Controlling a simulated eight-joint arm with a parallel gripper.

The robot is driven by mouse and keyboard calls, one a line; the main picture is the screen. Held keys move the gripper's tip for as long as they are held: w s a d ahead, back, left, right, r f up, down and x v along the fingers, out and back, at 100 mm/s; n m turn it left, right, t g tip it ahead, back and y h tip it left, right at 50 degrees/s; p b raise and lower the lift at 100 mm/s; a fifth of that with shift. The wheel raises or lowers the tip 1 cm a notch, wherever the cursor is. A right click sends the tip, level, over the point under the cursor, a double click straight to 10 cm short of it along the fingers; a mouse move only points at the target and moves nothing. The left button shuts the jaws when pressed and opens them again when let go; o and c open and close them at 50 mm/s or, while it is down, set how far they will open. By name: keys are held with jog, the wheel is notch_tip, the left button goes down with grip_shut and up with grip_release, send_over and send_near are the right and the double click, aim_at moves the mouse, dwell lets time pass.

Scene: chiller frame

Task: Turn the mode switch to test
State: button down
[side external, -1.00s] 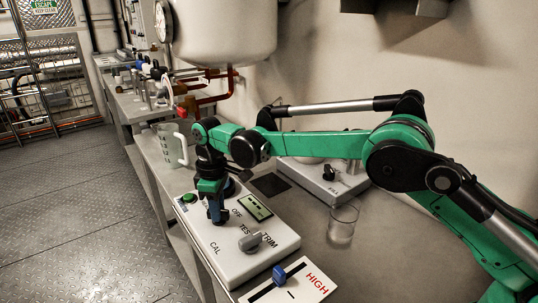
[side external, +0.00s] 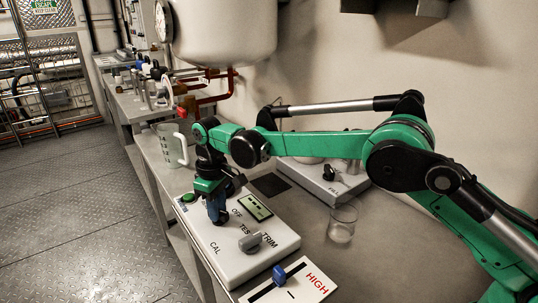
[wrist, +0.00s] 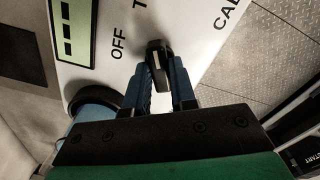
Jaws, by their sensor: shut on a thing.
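The mode switch is a dark, elongated knob (wrist: 154,52) on the white control panel (side external: 225,258). In the wrist view it stands between the two blue fingers of my gripper (wrist: 163,75), which are shut on it. OFF (wrist: 118,48) is printed to its left and CAL (wrist: 227,15) to its upper right. Only the first letter of TEST (wrist: 138,3) shows at the top edge. In the side view my gripper (side external: 216,218) points down at the panel and hides the switch; TEST (side external: 245,229) reads there. I cannot tell exactly which mark the knob points to.
A grey TRIM knob (side external: 250,242) stands close to my gripper, with a small display (side external: 255,207) and a green button (side external: 188,198) nearby. A blue slider (side external: 279,275), a glass (side external: 342,223) and a jug (side external: 172,147) are around the panel.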

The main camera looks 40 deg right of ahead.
jog(key=c, duration=0.7)
grip_release()
jog(key=shift+r, duration=0.1)
jog(key=shift+r, duration=2.75)
jog(key=shift+r, duration=0.1)
jog(key=s+d+r+m+t, duration=0.45)
jog(key=s+d+r, duration=0.35)
jog(key=s+d, duration=0.4)
jog(key=s+f+t, duration=0.1)
jog(key=s, duration=0.1)
jog(key=s+d+f+m, duration=0.1)
jog(key=s+f, duration=0.1)
jog(key=s, duration=0.1)
jog(key=s+f+t, duration=0.1)
jog(key=s, duration=0.1)
jog(key=shift+s+d+f+m+t, duration=0.15)
jog(key=shift+d+f+m+t, duration=0.1)
jog(key=shift+f+t, duration=0.1)
